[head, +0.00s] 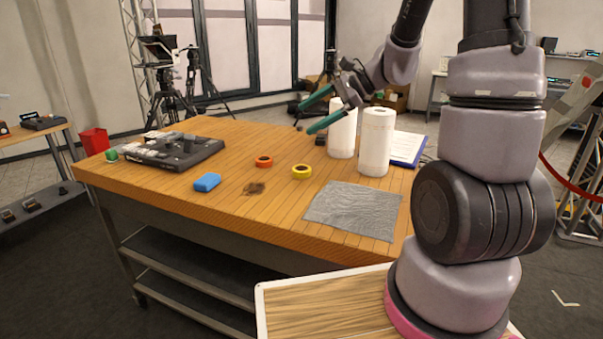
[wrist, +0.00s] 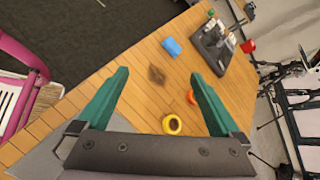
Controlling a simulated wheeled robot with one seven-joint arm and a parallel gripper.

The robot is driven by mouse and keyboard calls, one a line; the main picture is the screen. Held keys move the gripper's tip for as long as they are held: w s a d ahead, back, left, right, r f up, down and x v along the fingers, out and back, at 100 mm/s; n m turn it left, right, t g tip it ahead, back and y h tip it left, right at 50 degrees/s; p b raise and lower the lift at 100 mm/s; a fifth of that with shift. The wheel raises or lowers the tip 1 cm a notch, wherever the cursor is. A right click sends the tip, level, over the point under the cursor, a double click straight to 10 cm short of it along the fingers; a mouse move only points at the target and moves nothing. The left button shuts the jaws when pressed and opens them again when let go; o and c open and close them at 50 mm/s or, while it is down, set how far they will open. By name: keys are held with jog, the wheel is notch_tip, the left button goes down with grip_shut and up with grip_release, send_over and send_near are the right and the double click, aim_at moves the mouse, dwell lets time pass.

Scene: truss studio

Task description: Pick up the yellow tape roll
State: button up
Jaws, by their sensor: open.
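The yellow tape roll (head: 302,172) lies flat on the wooden table, near its middle. It also shows in the wrist view (wrist: 172,124), between my fingers and closer to the right one. My gripper (head: 318,112) is open and empty, with two teal fingers. It is above the table, up and to the right of the roll in the head view, beside the white paper rolls. In the wrist view the open fingers (wrist: 158,75) spread wide on either side. An orange tape roll (head: 263,161) lies just left of the yellow one and is partly hidden by the right finger in the wrist view.
Two white paper rolls (head: 375,142) stand upright at the table's right, near a clipboard (head: 407,148). A grey cloth (head: 355,209) lies at the front right. Bare wood surrounds the yellow roll.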

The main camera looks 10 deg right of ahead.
jog(key=w+d+f+m+t, duration=0.2)
jog(key=w+d+f+m, duration=0.1)
jog(key=f, duration=0.4)
jog(key=w+d+f+m+t, duration=0.2)
jog(key=w+d+f+m, duration=0.1)
jog(key=w+f+m, duration=0.2)
jog(key=w+d+f+m+t+h, duration=0.1)
jog(key=w+d+f+m+t, duration=0.1)
jog(key=f, duration=0.7)
jog(key=shift+w+d+f+m, duration=0.1)
jog(key=shift+w+d+m, duration=0.15)
jog(key=shift+w+m, duration=0.45)
jog(key=shift+w+d+f+m, duration=0.1)
jog(key=shift+w+d+m, duration=0.25)
jog(key=shift+w, duration=0.5)
jog(key=shift+w+a+f, duration=0.2)
jog(key=shift+w+f, duration=0.05)
jog(key=shift+f, duration=0.05)
jog(key=x, duration=1)
jog(key=shift+w, duration=0.15)
jog(key=shift+r+t, duration=0.1)
jog(key=shift+t, duration=0.2)
jog(key=c, duration=1.2)
